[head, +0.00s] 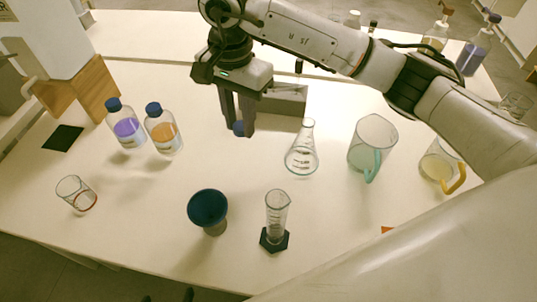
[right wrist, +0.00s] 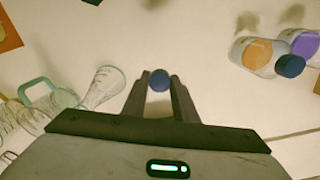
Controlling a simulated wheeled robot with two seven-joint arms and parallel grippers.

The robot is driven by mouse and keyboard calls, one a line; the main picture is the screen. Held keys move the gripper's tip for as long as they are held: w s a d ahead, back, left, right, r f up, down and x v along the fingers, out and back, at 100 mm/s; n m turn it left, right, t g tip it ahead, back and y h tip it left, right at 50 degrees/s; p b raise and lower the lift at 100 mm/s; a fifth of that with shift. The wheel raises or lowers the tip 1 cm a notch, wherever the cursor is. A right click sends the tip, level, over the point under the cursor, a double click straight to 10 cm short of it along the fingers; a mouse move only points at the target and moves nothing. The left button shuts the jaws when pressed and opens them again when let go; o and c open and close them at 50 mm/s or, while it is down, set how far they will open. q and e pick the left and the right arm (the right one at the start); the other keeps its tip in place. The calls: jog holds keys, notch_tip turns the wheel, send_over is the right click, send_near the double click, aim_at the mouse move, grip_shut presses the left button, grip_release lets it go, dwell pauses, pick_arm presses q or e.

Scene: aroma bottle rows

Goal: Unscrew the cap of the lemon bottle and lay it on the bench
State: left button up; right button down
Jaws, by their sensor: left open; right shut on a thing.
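My right gripper (head: 239,132) is shut on a round blue cap (head: 239,128) over the middle of the bench (head: 330,235). In the right wrist view the cap (right wrist: 160,80) sits between the fingertips, with no bottle visible under it. I cannot tell whether it touches the bench. A bottle of orange liquid (head: 163,134) and a bottle of purple liquid (head: 129,132) stand to the left, both with blue caps on. No label is readable, so I cannot tell which bottle is the lemon one. My left gripper is not in view.
A conical flask (head: 302,158) and a teal-handled jug (head: 371,145) stand right of the gripper. A dark teal funnel (head: 208,207), a measuring cylinder (head: 276,215) and a beaker (head: 76,193) are nearer. A grey block (head: 287,101) is behind.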

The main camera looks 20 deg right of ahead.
send_over(243, 160)
jog(key=shift+m, duration=0.3)
notch_tip(243, 160, down, 6)
jog(key=shift+f, duration=2.3)
jog(key=c, duration=1.4)
grip_release()
jog(key=shift+c, duration=0.2)
notch_tip(243, 160, up, 12)
jog(key=shift+r, duration=0.15)
